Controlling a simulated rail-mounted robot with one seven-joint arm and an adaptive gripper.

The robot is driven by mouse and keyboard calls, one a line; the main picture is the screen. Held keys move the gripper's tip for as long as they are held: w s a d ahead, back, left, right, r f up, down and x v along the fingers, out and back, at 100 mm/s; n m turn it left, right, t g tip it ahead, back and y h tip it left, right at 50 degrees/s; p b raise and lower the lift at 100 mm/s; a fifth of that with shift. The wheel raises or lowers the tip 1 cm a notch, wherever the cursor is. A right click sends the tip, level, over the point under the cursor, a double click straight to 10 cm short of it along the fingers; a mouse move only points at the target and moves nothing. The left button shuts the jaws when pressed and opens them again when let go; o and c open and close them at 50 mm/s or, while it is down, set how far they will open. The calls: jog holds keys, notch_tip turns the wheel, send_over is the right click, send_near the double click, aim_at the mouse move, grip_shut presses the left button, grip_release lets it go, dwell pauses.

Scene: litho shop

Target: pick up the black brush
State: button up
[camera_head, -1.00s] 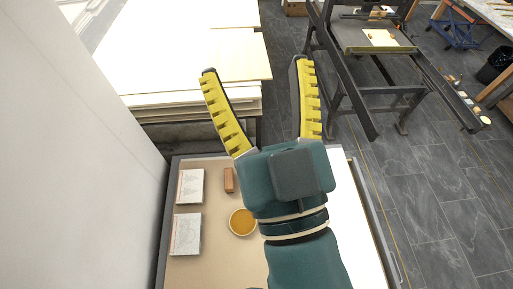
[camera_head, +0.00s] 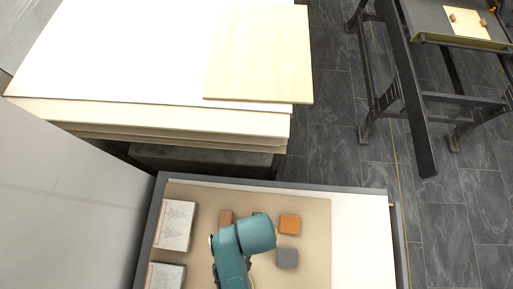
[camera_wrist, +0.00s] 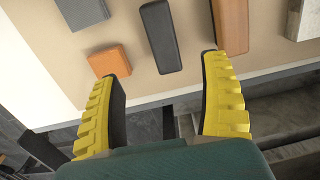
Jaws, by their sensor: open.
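A long dark grey-black block, which looks like the black brush (camera_wrist: 161,38), lies on the tan board in the wrist view. Its near end is in line with the gap between my fingers. My gripper (camera_wrist: 161,67) is open and empty, with one yellow-padded finger on each side of that gap. I cannot tell its height above the board. In the head view my arm covers the dark block and my fingers.
An orange block (camera_head: 289,223) and a grey block (camera_head: 287,257) lie right of my arm. A brown block (camera_head: 226,217) and pale slabs (camera_head: 175,226) lie left. The tray's grey rim (camera_head: 290,187) surrounds them. Stacked boards (camera_head: 130,60) stand beyond.

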notch_tip(320, 180, down, 16)
jog(key=shift+w+a+r+b, duration=0.15)
jog(key=shift+r+b, duration=0.05)
jog(key=shift+b, duration=0.95)
jog(key=c, duration=1.3)
